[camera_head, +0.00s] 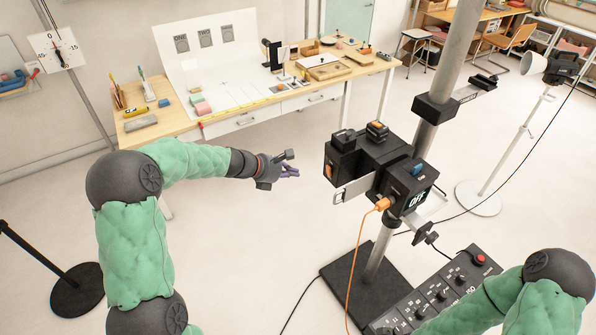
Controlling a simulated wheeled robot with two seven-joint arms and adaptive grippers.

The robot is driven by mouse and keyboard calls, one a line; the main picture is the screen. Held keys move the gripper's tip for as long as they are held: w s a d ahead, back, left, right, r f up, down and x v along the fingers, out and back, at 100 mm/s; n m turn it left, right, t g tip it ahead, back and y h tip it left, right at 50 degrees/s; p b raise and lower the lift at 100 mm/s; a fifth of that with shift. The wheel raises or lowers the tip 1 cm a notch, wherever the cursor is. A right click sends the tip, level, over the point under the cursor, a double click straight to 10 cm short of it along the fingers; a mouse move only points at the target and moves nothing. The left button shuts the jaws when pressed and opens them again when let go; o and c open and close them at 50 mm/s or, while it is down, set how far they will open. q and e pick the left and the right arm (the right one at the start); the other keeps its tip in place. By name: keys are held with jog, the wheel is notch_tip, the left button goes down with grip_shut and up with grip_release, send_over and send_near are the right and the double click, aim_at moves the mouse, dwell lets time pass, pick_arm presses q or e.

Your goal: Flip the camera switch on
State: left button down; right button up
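The black camera (345,160) is mounted on a grey pole right of centre. A display on its box (399,184) reads "OFF". A small blue part, possibly the switch, (418,170) sits on top of that box. An orange plug (383,204) with an orange cable goes into the box's lower left side. My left gripper (289,164) is left of the camera, pointing toward it with a clear gap between them. Its fingers look spread apart, with nothing visible between them. My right arm comes in at the lower right, and its gripper is out of the picture.
A control panel (437,296) with knobs and a red button lies below the camera, partly behind my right arm. A black base plate (350,283) carries the pole. A workbench (160,127) with tools stands behind. A lamp stand (478,198) is at the right.

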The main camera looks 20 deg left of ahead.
aim_at(328, 172)
pick_arm(q)
jog(key=shift+w+d+f+p, duration=0.2)
jog(key=shift+w+d+f, duration=0.5)
jog(key=shift+w+d, duration=0.55)
jog(key=shift+w+d+f+p, duration=0.15)
jog(key=shift+w+d+f, duration=0.65)
jog(key=shift+w, duration=0.7)
jog(key=shift+w+d+f+p, duration=0.2)
jog(key=shift+w+d+f, duration=0.4)
jog(key=shift+w+d, duration=0.7)
jog(key=shift+w, duration=0.1)
